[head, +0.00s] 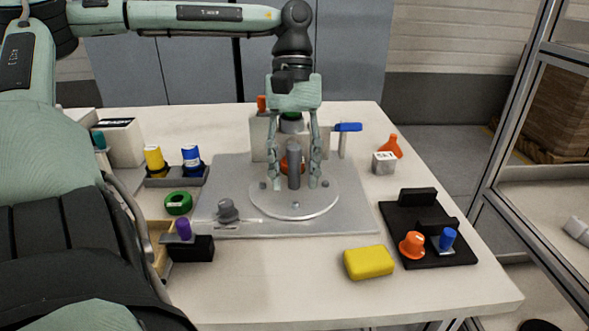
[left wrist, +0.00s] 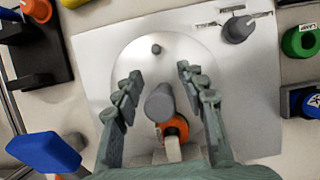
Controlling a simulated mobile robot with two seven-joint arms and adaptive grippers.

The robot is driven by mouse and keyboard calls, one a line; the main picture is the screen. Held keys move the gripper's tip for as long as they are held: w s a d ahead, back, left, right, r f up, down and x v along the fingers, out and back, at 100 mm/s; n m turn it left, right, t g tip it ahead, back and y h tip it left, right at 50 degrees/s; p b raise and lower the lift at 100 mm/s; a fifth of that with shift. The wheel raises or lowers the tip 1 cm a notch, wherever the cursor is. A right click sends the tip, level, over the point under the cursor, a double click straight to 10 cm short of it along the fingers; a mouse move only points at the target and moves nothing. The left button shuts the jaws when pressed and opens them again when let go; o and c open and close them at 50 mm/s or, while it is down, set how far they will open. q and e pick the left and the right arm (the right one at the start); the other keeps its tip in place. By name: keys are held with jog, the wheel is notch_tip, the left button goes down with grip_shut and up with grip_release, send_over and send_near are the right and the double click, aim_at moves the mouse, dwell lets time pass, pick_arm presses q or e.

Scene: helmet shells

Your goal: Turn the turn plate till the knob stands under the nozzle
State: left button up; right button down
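The turn plate (head: 293,208) is a light grey disc on a grey base plate, with small pegs near its rim; it also shows in the left wrist view (left wrist: 205,55). An upright grey cylinder (head: 294,166) stands over the disc; I cannot tell whether it is the knob. An orange part (left wrist: 182,127) sits close behind it; I cannot tell whether this is the nozzle. My left gripper (head: 294,184) points down over the disc, fingers spread on both sides of the cylinder. In the left wrist view (left wrist: 157,80), gaps show between fingers and cylinder. My right gripper is out of view.
A short grey knob-like part (head: 227,211) stands left of the disc. A blue-topped post (head: 347,128) stands behind right. A yellow block (head: 369,262) and a black fixture (head: 440,256) with orange and blue parts lie front right. The front middle of the table is clear.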

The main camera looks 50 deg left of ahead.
pick_arm(q)
jog(key=v, duration=1.2)
dwell(0.5)
